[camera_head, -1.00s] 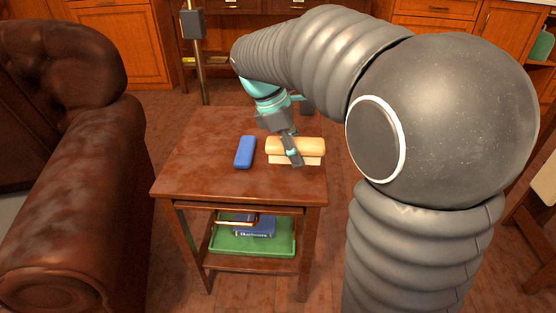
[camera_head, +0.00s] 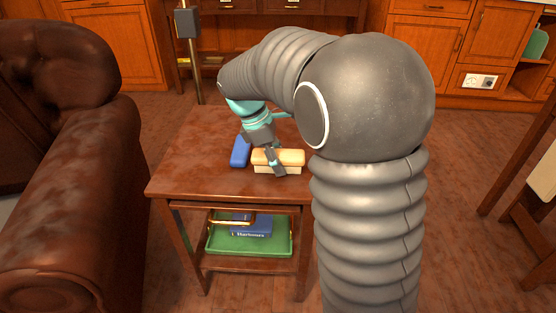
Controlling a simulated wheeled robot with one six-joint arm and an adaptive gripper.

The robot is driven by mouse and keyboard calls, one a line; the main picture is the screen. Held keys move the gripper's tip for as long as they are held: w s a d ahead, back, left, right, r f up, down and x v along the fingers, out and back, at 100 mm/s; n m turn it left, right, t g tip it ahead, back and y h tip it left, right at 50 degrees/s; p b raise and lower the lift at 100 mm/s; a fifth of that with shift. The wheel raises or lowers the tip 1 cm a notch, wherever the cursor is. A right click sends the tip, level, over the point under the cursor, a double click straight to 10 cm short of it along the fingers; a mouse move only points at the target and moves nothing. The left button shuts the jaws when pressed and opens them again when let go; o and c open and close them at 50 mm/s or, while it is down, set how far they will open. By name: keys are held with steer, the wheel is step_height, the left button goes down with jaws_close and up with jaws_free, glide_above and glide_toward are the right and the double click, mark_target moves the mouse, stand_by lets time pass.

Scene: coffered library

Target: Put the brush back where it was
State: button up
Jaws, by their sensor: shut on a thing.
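The brush (camera_head: 290,157) has a tan wooden back and a pale lower part. It is level, at the right side of the small side table (camera_head: 190,180). My gripper (camera_head: 277,170) reaches down from above and is shut on the brush, with one finger visible across its near side. The far finger is hidden. I cannot tell whether the brush touches the tabletop or hangs just above it. A blue block-like thing (camera_head: 240,153) lies on the table just left of the brush, partly behind my gripper.
A brown leather armchair (camera_head: 75,200) stands close on the left. Under the tabletop, a green tray (camera_head: 222,243) holds blue books (camera_head: 252,231). The front and left of the tabletop are clear. A floor stand's pole (camera_head: 196,80) rises behind the table. Wooden cabinets line the back.

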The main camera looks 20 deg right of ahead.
steer(key=shift+f, duration=0.1)
steer(key=o, duration=1.2)
steer(key=p+v, duration=0.2)
steer(key=v, duration=0.9)
steer(key=shift+s+a+r, duration=0.1)
steer(key=shift+r, duration=0.55)
steer(key=s+d+f+m+t+y, duration=0.1)
steer(key=s+m, duration=0.3)
steer(key=s, duration=0.4)
steer(key=s+d+f+m+t+y, duration=0.1)
steer(key=s+f+m+t+y, duration=0.1)
steer(key=s+m, duration=0.3)
steer(key=s+d+f+m+t+y, duration=0.1)
steer(key=s+m+t, duration=0.3)
steer(key=s, duration=0.7)
steer(key=shift+d+f+m, duration=0.55)
steer(key=shift+m, duration=0.15)
